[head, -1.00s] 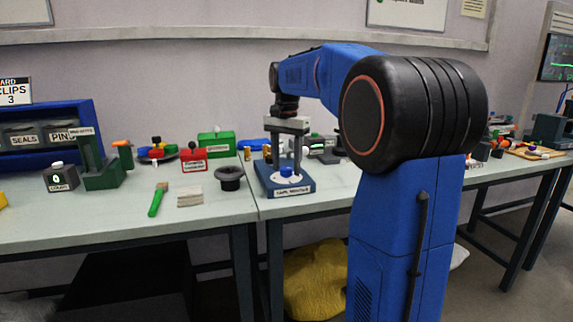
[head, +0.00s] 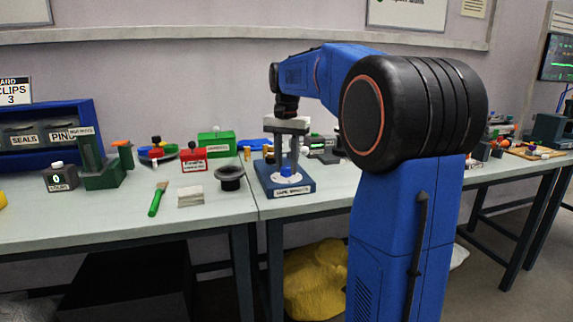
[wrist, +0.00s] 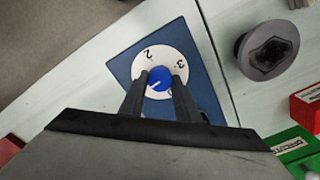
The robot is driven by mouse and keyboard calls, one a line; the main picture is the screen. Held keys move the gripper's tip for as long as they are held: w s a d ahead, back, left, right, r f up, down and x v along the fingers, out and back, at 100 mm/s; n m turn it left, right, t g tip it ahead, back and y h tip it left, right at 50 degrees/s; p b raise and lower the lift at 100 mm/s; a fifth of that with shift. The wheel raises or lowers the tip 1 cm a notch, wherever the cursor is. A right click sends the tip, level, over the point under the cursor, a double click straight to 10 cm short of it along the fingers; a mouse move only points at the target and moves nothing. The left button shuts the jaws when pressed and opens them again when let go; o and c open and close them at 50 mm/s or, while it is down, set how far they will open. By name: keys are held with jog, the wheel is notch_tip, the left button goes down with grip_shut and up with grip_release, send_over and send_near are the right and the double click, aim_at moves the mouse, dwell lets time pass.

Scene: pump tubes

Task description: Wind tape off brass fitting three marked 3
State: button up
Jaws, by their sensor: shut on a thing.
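The tape winder (head: 301,187) is a blue base with a label on its front edge, standing on the bench. In the wrist view its blue base (wrist: 125,70) carries a white dial (wrist: 185,52) with the digits 2 and 3 readable. A third mark near the right finger is partly covered. A round blue knob (wrist: 159,77) with a pale line sits at the dial's middle; the line slants toward the lower left. My gripper (wrist: 160,85) is shut on the knob, one finger on each side. In the head view my gripper (head: 286,162) reaches straight down to it.
A black flared cup (head: 230,173) stands left of the winder and shows in the wrist view (wrist: 270,50). Small brass-coloured pieces (head: 247,153) stand behind. A red box (head: 193,160), green box (head: 216,144), pale stack (head: 191,196) and green-handled brush (head: 156,203) are further left.

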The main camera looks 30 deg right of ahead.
aim_at(286, 168)
jog(key=n, duration=1.2)
jog(key=shift+n, duration=2.2)
jog(key=o, duration=1)
jog(key=shift+o, duration=0.2)
jog(key=shift+r, duration=0.1)
notch_tip(286, 168, up, 17)
jog(key=shift+r, duration=0.15)
